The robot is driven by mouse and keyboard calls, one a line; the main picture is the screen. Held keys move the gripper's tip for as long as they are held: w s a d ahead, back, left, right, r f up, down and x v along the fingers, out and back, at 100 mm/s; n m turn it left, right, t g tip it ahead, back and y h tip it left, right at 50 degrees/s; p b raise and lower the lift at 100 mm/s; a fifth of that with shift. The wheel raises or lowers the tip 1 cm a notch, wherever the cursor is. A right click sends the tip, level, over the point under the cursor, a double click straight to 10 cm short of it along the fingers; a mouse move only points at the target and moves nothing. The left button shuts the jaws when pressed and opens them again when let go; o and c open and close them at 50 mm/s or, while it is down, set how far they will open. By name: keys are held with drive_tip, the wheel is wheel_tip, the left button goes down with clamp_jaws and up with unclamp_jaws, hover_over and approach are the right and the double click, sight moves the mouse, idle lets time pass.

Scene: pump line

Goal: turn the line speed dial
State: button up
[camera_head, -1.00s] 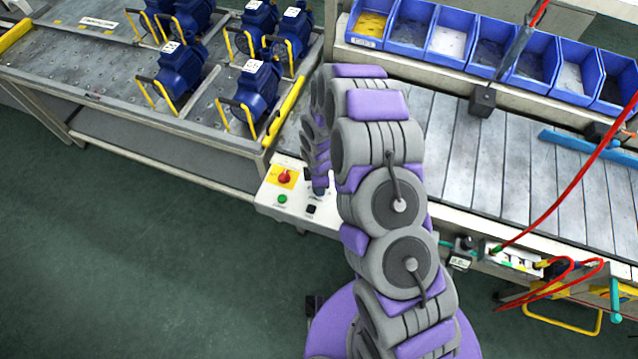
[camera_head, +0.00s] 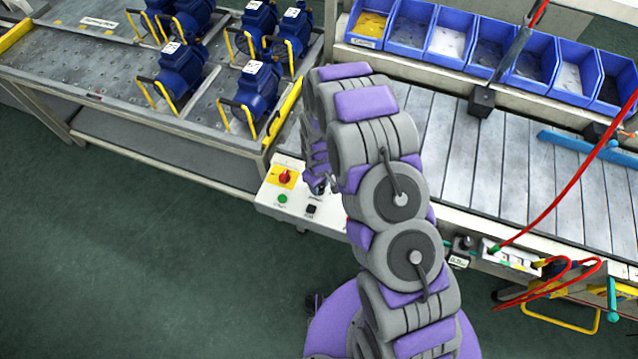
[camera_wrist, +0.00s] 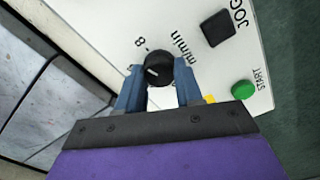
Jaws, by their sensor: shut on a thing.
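The line speed dial (camera_wrist: 157,69) is a round black knob with a pale pointer line, on a white control panel (camera_wrist: 110,22) with "m/min" printed beside it. My gripper (camera_wrist: 159,84) is shut on the dial in the wrist view, with one blue finger on each side of it. In the head view my gripper (camera_head: 317,187) is mostly behind my arm, low over the same white panel (camera_head: 262,203), and the dial is hidden there.
The panel also has a black JOG button (camera_wrist: 218,29), a green START button (camera_wrist: 243,90) and a red switch on yellow (camera_head: 285,177). A bench with blue motors (camera_head: 183,72) stands left. The conveyor (camera_head: 470,150) lies right, with blue bins (camera_head: 412,27) behind.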

drive_tip(key=shift+w+a+r+m, duration=0.1)
drive_tip(key=shift+w+m, duration=0.05)
drive_tip(key=shift+m, duration=0.7)
drive_tip(key=shift+w+r+m, duration=0.1)
drive_tip(key=shift+m, duration=1.05)
drive_tip(key=o, duration=1)
drive_tip(key=shift+s+f, duration=0.15)
drive_tip(key=shift+o, duration=0.2)
wheel_tip(320, 180, up, 17)
drive_tip(key=p, duration=0.1)
drive_tip(key=shift+a, duration=0.1)
